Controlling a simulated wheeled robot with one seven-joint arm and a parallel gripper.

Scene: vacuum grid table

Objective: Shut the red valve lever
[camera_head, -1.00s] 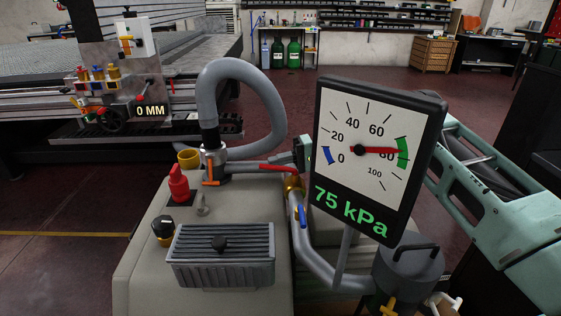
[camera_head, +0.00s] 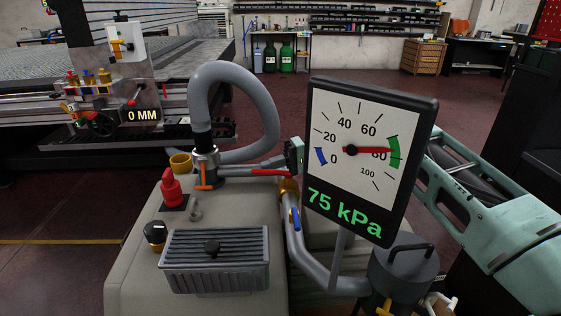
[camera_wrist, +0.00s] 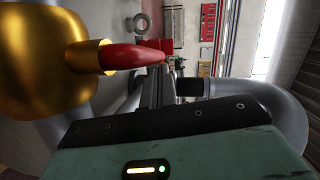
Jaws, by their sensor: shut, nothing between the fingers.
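The red valve lever (camera_head: 270,172) points left from a brass valve (camera_head: 289,188) along the grey pipe in the head view. In the wrist view the red lever (camera_wrist: 135,57) sticks out right from the large gold valve body (camera_wrist: 45,65), its tip near my fingers. My gripper (camera_wrist: 163,75) is shut and empty, just beside the lever; I cannot tell whether they touch. In the head view only a small teal and dark part of my gripper (camera_head: 294,153) shows behind the valve; the gauge (camera_head: 365,150) hides much of the wrist. The gauge reads 75 kPa.
A thick grey hose (camera_head: 268,110) arches up behind the valve. A dark canister (camera_head: 402,272) stands at the front right.

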